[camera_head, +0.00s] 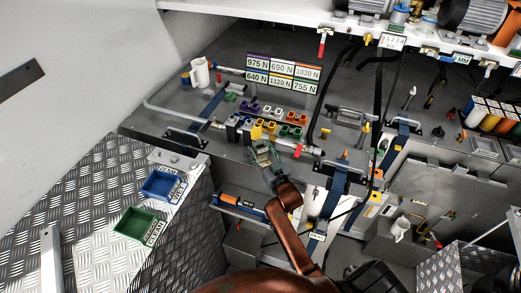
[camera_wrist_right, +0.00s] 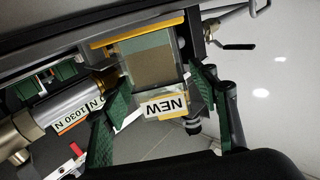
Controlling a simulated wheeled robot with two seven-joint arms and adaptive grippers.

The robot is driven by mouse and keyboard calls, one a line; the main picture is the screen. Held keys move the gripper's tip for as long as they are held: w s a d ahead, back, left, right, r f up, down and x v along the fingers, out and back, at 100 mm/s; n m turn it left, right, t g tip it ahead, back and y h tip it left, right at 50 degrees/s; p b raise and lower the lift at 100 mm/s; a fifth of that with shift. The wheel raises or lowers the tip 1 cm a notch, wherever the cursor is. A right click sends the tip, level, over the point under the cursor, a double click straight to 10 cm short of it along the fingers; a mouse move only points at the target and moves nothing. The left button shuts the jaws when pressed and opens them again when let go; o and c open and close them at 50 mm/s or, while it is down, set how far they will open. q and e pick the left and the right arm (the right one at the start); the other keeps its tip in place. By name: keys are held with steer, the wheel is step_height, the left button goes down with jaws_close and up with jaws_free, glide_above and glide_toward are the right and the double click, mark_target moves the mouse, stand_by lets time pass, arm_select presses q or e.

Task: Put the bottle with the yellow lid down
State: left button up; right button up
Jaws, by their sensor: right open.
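My right gripper (camera_head: 260,150) is over the grey bench in the head view, and a small yellow patch (camera_head: 256,132) shows just beyond its fingertips. In the right wrist view its green-padded fingers (camera_wrist_right: 160,100) stand wide apart. Between and beyond them is a box-shaped, see-through body (camera_wrist_right: 153,66) with brownish contents, a yellow edge at the top and a label reading "NEW" (camera_wrist_right: 164,106). This may be the bottle with the yellow lid, but I cannot tell for sure. Contact with the fingers cannot be made out. My left gripper is not in view.
A silver cylinder (camera_wrist_right: 78,103) labelled "1030 N" lies left of the fingers. Small coloured blocks (camera_head: 272,112) and a force-label board (camera_head: 283,73) are behind the gripper. A blue tray (camera_head: 160,185) and a green tray (camera_head: 135,223) stand on the left. Black hoses cross the bench at right.

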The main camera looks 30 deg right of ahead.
steer(key=shift+r, duration=0.15)
steer(key=s+b, duration=0.2)
steer(key=s, duration=1)
steer(key=shift+a, duration=0.45)
